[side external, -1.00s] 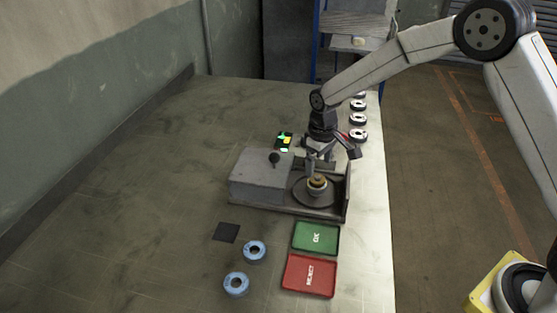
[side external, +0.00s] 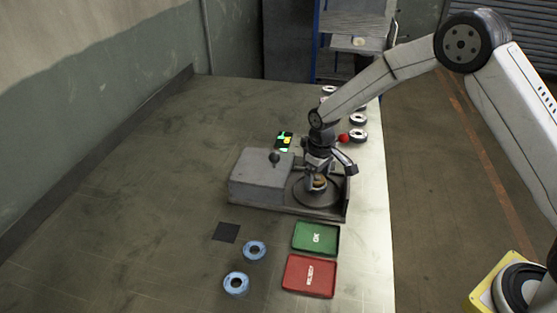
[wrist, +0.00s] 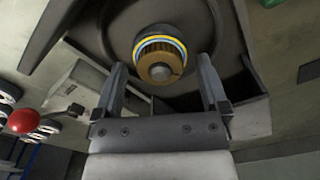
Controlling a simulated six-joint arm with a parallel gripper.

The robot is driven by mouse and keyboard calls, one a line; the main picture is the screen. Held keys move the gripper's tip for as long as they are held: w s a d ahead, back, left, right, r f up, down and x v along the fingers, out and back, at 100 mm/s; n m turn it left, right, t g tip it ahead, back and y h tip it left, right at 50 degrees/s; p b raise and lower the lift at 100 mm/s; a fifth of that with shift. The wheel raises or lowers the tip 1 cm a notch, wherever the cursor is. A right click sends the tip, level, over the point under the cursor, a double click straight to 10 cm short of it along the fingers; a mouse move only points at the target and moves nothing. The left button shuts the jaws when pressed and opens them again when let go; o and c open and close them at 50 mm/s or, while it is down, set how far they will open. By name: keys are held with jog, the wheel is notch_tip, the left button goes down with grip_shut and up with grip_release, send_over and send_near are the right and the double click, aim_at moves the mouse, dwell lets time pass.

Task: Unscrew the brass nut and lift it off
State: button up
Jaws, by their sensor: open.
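The brass nut (wrist: 158,66) sits around a grey central stud on the round spindle plate of the grey fixture. Blue, white and yellow rings show just behind it in the wrist view. In the side view the nut (side external: 319,184) is partly hidden by my gripper (side external: 318,176), which is down at it. In the wrist view my gripper (wrist: 163,72) is open, with one finger on each side of the nut and visible gaps between. I cannot tell whether the fingertips are level with the nut.
The grey fixture (side external: 258,180) has a block with a black knob and a raised right wall. A red ball knob (wrist: 24,120) is close to my gripper. Green OK tray (side external: 316,238), red REJECT tray (side external: 309,276) and two blue rings (side external: 255,251) lie in front. Several discs stand behind.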

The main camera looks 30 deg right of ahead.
grip_shut()
jog(key=shift+n, duration=0.3)
jog(key=n, duration=1.1)
jog(key=shift+n, duration=0.3)
dwell(0.3)
